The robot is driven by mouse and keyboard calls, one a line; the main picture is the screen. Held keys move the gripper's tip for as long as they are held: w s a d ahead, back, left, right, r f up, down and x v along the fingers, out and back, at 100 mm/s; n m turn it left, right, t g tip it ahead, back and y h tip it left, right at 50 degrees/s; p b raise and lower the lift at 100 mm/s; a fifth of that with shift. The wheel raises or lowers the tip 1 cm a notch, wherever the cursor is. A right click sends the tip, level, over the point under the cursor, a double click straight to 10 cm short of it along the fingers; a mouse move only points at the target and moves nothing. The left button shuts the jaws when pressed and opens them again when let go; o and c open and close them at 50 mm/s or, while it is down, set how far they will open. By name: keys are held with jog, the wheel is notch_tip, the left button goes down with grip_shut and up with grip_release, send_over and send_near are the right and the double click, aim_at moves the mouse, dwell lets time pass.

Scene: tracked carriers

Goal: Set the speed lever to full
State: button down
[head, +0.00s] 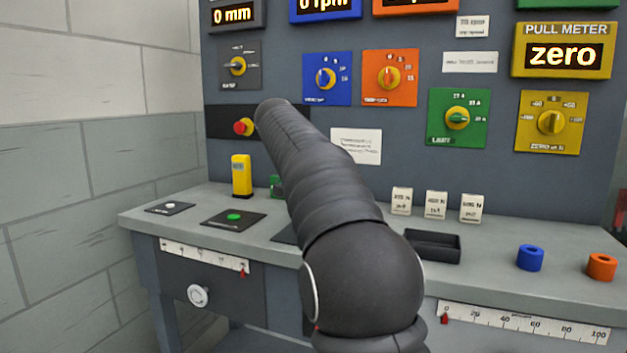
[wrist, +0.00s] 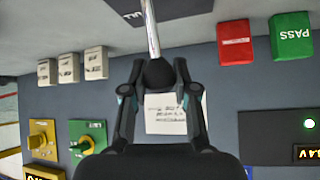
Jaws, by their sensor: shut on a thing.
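The speed lever shows in the wrist view as a silver rod (wrist: 151,30) with a round black knob (wrist: 158,76). The rod rises from a dark plate (wrist: 185,8) on the bench top. My gripper (wrist: 159,68) has one finger on each side of the knob and is shut on it. In the head view my dark arm hides the lever and my gripper. Only an edge of the lever's plate (head: 284,234) shows there. The plate's lettering is mostly cut off in the wrist view, so I cannot read the lever's setting.
The grey bench (head: 180,225) stands before an upright panel with dials and displays. A yellow block (head: 241,176), a green button (head: 234,217), white weight blocks (head: 436,204), a black tray (head: 432,246), and blue (head: 530,257) and orange (head: 601,267) rings are around it. Red (wrist: 235,43) and green PASS (wrist: 290,38) blocks are near my gripper.

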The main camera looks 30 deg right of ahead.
jog(key=shift+x, duration=0.8)
jog(key=shift+w, duration=0.15)
jog(key=shift+f, duration=0.15)
jog(key=c, duration=0.9)
grip_release()
jog(key=shift+w+a, duration=0.15)
jog(key=shift+r, duration=0.3)
jog(key=v, duration=1.1)
jog(key=shift+s+a+r, duration=0.2)
jog(key=shift+s+a, duration=0.05)
